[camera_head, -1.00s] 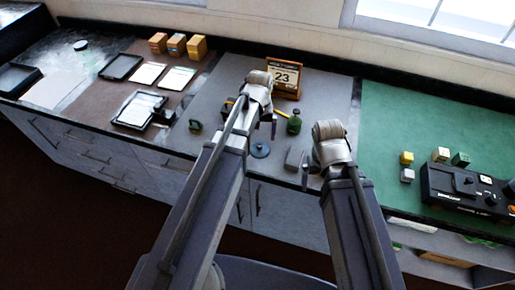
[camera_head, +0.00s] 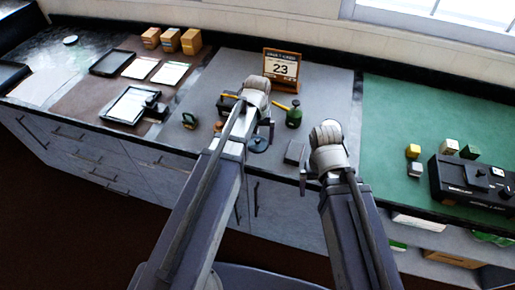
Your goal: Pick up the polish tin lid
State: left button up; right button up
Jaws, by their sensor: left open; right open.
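A flat, dark blue-grey round disc with a small raised middle, which looks like the polish tin lid (camera_head: 258,145), lies on the grey middle section of the counter. My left gripper (camera_head: 258,128) is open just beyond and above it in the picture; a finger overlaps the disc's upper edge. I cannot tell whether they touch. My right gripper (camera_head: 312,170) is open and empty near the counter's front edge, to the right of the disc. A dark grey block (camera_head: 294,152) stands between the disc and my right gripper.
A green bottle-like item (camera_head: 294,114) stands right of my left gripper, and a small green item (camera_head: 189,121) lies left. A calendar (camera_head: 282,68) stands behind. A black control box (camera_head: 470,182) and small blocks (camera_head: 413,151) sit on the green mat (camera_head: 400,105).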

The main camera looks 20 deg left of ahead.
pick_arm(q)
jog(key=shift+f, duration=0.15)
jog(key=shift+s, duration=0.1)
jog(key=c, duration=1.5)
